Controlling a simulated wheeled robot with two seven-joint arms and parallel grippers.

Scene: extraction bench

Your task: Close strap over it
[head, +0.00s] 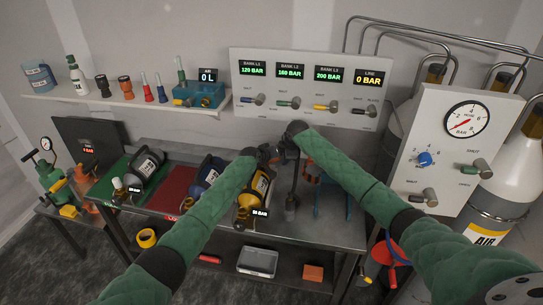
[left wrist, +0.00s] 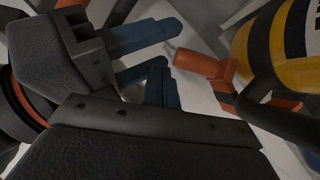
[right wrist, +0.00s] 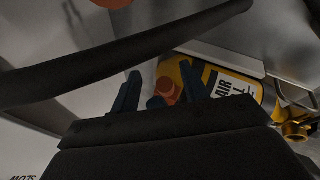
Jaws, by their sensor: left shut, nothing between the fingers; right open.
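A yellow and black cylinder (head: 257,190) lies at the bench's middle, with a 30 BAR tag at its front. It also shows in the left wrist view (left wrist: 283,55) and, with AIR lettering, in the right wrist view (right wrist: 228,84). My left gripper (left wrist: 165,52) is shut and empty, its blue fingertips apart from the cylinder near an orange piece (left wrist: 203,65). My right gripper (right wrist: 157,84) is open and empty, with an orange knob (right wrist: 168,90) beyond its fingers. A dark bar (right wrist: 130,48) crosses above them. I cannot tell which part is the strap.
A dark post (head: 292,190) and a blue stand (head: 338,197) are to the right. A gauge panel (head: 456,145) stands at the right, and a valve panel (head: 307,65) behind.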

